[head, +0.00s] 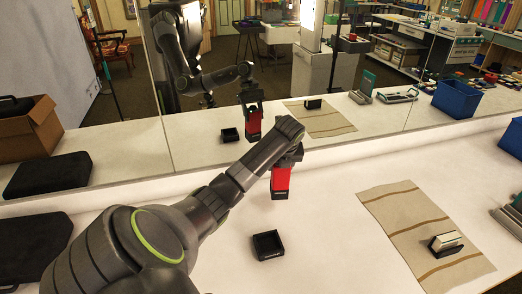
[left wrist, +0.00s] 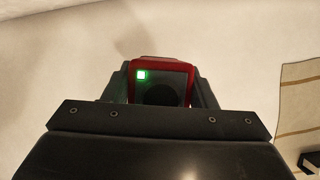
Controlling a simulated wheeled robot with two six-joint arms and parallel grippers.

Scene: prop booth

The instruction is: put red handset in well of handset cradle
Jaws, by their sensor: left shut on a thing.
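The red handset (head: 281,178) hangs upright above the white table, with its black end down. My left gripper (head: 288,158) is shut on its upper part. In the left wrist view the handset (left wrist: 161,64) sits between the fingers (left wrist: 161,88); its end face shows a green lit square and a dark round patch. The handset cradle (head: 269,256), a small black open-topped box with a pale label on its front, stands on the table nearer to me and slightly left of the handset. Its well looks empty. My right gripper is not in view.
A striped beige cloth (head: 392,217) lies at the right, bearing a black holder with a pale block (head: 446,242). A blue bin (head: 512,138) stands at the far right edge. A mirror (head: 330,128) runs along the table's back and repeats the scene. Table around the cradle is clear.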

